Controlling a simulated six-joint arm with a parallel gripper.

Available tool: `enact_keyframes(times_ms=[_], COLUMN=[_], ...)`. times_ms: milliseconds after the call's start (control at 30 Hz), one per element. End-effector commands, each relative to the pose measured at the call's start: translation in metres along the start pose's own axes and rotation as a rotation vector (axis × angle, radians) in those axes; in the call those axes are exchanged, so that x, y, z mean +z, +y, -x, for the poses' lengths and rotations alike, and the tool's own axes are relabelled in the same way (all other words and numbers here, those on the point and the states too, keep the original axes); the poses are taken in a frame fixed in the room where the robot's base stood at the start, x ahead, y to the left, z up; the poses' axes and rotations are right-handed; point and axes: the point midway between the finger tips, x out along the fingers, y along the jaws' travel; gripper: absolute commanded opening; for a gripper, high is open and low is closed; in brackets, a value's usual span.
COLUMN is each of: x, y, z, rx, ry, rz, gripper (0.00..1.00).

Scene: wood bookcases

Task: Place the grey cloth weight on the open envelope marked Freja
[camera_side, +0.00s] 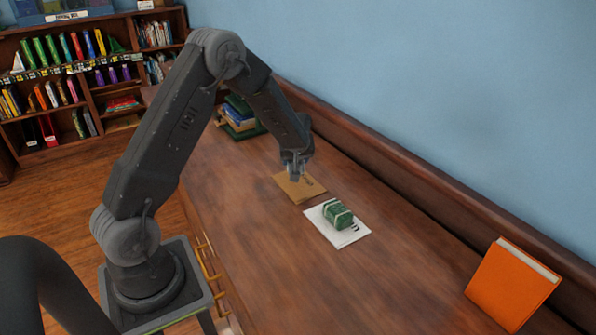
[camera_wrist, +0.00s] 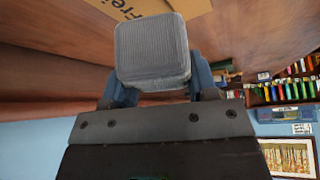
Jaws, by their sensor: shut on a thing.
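My gripper (camera_side: 296,170) is over the brown envelope (camera_side: 309,188) on the desk. In the wrist view its blue fingers are shut on the grey cloth weight (camera_wrist: 152,50), a ribbed, rounded block. The weight is hard to make out in the side view. The brown envelope also shows at the top of the wrist view (camera_wrist: 112,7), with the start of a name, "Frei" or "Frej", partly hidden by the weight. I cannot tell whether the weight touches the envelope.
A white envelope (camera_side: 350,236) lies nearer on the desk, with a green banded bundle (camera_side: 337,214) on it. Stacked books (camera_side: 238,121) stand behind my arm. An orange book (camera_side: 510,285) leans at the right. A raised wooden ledge (camera_side: 400,165) runs along the wall.

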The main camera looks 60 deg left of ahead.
Motion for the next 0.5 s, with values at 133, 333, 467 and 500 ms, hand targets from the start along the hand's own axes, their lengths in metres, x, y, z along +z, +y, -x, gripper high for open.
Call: enact_keyframes(times_ms=[133, 333, 467, 500], x=[0.004, 0.016, 0.022, 0.023], y=[0.011, 0.01, 0.01, 0.01], z=[-0.004, -0.024, -0.036, -0.038], rx=[0.002, -0.002, -0.001, 0.0], ry=[0.002, -0.001, 0.001, 0.001], rz=[0.002, 0.001, 0.002, 0.002], gripper=[0.11, 0.11, 0.11, 0.11])
